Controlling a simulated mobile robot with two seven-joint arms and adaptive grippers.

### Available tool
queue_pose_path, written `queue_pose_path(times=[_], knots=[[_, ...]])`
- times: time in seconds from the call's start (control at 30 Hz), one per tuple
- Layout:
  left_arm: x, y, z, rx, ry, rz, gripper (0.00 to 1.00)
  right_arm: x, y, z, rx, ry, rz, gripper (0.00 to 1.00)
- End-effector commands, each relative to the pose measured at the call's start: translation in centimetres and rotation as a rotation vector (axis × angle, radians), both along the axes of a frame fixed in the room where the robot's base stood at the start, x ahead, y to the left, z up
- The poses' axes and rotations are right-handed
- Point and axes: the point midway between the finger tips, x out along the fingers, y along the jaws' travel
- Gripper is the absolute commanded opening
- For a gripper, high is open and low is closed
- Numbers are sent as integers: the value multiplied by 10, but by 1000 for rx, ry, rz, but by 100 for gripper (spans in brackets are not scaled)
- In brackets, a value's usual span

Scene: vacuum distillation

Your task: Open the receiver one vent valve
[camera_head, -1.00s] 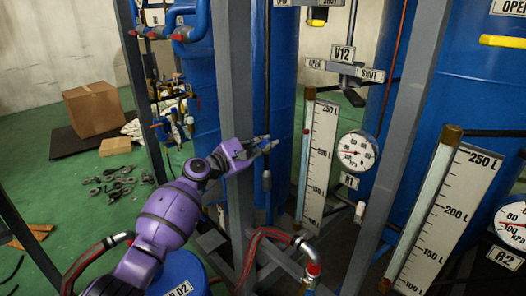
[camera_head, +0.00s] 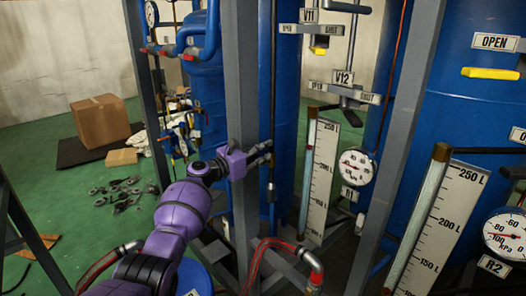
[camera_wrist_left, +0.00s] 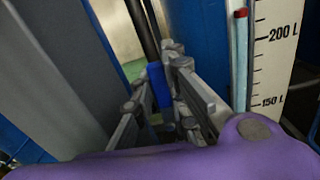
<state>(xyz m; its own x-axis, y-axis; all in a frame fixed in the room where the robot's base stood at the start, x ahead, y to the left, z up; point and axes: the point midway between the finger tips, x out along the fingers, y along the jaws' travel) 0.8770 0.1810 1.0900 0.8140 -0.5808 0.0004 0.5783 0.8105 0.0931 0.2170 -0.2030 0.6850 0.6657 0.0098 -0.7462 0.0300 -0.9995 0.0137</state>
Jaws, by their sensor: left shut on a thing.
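My left gripper (camera_head: 262,153) comes in from the left and is shut on a dark vertical rod (camera_head: 273,95), a little above its thicker lower end (camera_head: 271,190). In the left wrist view the rod (camera_wrist_left: 143,30) runs down to the fingers (camera_wrist_left: 172,95); a blue patch shows between them. Valve V12 (camera_head: 343,77) has OPEN and SHUT plates and a dark handle (camera_head: 346,98). Valve V11 (camera_head: 311,17) is above it, with a yellow handle (camera_head: 319,48). I cannot tell what the rod joins at its top. My right gripper is not in view.
A grey frame post (camera_head: 242,80) stands close to my left wrist. A level scale (camera_head: 320,170) and an R1 gauge (camera_head: 356,167) are to the right. Blue tanks (camera_head: 462,110) stand behind. A cardboard box (camera_head: 98,120) and scattered parts lie on the green floor.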

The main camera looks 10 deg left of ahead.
Motion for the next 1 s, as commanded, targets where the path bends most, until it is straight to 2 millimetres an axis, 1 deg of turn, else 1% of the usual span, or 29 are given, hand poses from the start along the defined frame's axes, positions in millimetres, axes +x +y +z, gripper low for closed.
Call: queue_pose_path(times=[0.53, 0.57, 0.7, 1.0], knots=[[1, 1, -2, -20, 17, 0, 0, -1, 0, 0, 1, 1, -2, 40], [1, 1, -2, -20, 17, 0, 15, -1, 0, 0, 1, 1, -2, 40], [1, 1, -2, -19, 16, 0, 33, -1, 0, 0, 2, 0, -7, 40], [0, 2, -1, -19, 15, 1, 33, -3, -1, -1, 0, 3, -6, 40]])
